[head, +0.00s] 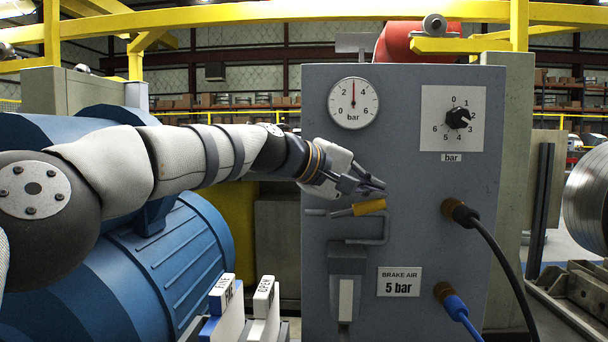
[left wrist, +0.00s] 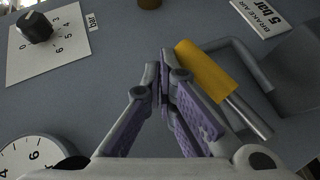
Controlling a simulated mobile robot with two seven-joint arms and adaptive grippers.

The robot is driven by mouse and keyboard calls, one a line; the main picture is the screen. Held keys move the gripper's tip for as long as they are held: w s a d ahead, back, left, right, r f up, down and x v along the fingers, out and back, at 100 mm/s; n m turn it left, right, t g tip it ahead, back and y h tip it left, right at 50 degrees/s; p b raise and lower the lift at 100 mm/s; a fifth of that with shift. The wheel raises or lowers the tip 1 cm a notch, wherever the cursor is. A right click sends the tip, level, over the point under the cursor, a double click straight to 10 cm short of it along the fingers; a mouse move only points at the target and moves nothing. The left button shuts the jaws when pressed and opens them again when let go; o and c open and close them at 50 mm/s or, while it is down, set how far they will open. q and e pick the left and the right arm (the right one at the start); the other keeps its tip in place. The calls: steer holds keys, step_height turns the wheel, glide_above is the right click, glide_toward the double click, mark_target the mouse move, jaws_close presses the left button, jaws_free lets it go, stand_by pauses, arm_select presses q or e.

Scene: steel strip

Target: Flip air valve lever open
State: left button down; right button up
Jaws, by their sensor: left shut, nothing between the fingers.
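The air valve lever with a yellow grip (head: 369,207) is on the front of the grey panel (head: 400,150), lying nearly level. Its grey rod runs out to the left of the grip in the head view. My left gripper (head: 376,190) is shut and empty, just above the yellow grip in the head view. In the left wrist view the closed fingertips (left wrist: 166,75) are beside the yellow grip (left wrist: 207,70); I cannot tell whether they touch it. My right gripper is not in view.
The panel has a gauge (head: 353,103) reading about 3 bar, a black knob (head: 458,118), a "BRAKE AIR 5 bar" label (head: 398,282), a black hose (head: 495,250) and a blue hose (head: 463,317). A bracket (head: 385,230) sticks out below the lever. A blue motor (head: 170,270) stands left.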

arm_select(q)
steer(key=shift+d+f, duration=0.4)
steer(key=shift+f, duration=0.15)
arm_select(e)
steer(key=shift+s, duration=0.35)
